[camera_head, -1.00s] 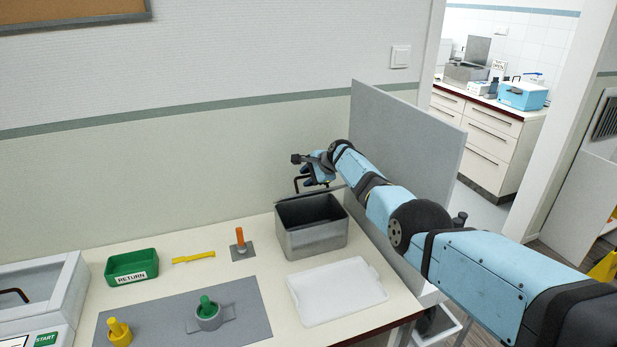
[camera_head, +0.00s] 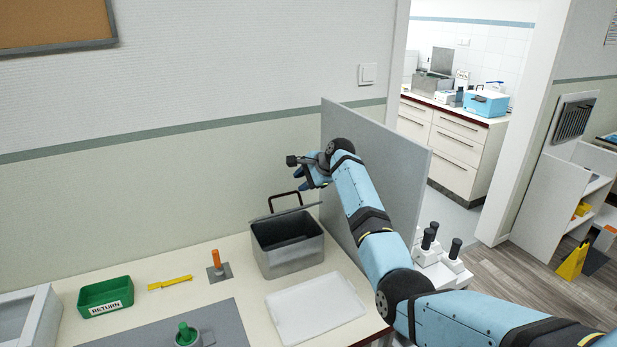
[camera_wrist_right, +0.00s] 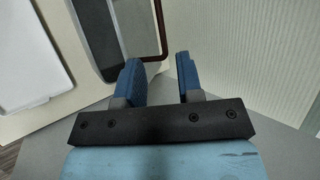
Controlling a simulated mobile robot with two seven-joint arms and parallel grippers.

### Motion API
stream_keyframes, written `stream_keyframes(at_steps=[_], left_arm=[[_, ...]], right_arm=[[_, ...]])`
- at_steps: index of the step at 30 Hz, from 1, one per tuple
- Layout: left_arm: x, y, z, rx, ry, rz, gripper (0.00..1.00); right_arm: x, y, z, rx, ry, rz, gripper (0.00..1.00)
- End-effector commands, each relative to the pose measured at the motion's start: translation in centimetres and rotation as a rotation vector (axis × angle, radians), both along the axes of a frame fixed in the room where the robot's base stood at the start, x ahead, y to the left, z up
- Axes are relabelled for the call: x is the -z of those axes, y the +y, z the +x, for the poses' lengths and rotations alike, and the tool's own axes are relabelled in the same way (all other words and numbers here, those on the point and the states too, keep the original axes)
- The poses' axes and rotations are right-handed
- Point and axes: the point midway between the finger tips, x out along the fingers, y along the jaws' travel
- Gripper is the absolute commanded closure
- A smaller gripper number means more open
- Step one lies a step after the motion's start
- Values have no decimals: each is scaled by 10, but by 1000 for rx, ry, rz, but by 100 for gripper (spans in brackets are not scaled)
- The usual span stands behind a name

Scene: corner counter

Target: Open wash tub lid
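The grey metal wash tub (camera_head: 287,262) stands at the back right of the near counter. Its dark inside shows from above. Its lid (camera_head: 300,211) is raised at the back and seen almost edge-on, with a dark looped handle (camera_head: 285,196) on it. My right gripper (camera_head: 303,182) is above and right of the handle and apart from it in the head view. In the right wrist view its blue fingers (camera_wrist_right: 161,82) are spread with nothing between them. The tub (camera_wrist_right: 95,35) and part of the dark handle (camera_wrist_right: 163,22) show beyond the fingers. My left gripper is out of view.
A grey partition (camera_head: 375,170) stands close right of the tub, behind my right arm. A white tray (camera_head: 316,308) lies in front of it. An orange peg (camera_head: 215,260), a yellow tool (camera_head: 170,282) and a green RETURN bin (camera_head: 105,296) are to the left.

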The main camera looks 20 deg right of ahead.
Motion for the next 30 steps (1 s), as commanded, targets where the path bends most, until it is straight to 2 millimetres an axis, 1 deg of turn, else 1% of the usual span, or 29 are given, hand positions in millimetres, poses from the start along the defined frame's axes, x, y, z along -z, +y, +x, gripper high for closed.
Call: stream_keyframes(at_steps=[3,7,23,26,29,30], left_arm=[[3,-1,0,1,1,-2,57],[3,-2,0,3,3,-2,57],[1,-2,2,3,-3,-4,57],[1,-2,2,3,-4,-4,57],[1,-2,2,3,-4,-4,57],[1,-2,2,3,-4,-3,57]], right_arm=[[-11,-7,-9,1,-2,-1,66],[-17,-10,-14,1,0,-1,66],[-17,-11,-16,-1,1,-4,66],[-2,-12,-25,-19,1,-38,66],[32,-12,-50,-68,0,-127,66],[48,-13,-64,-97,-2,-175,66]])
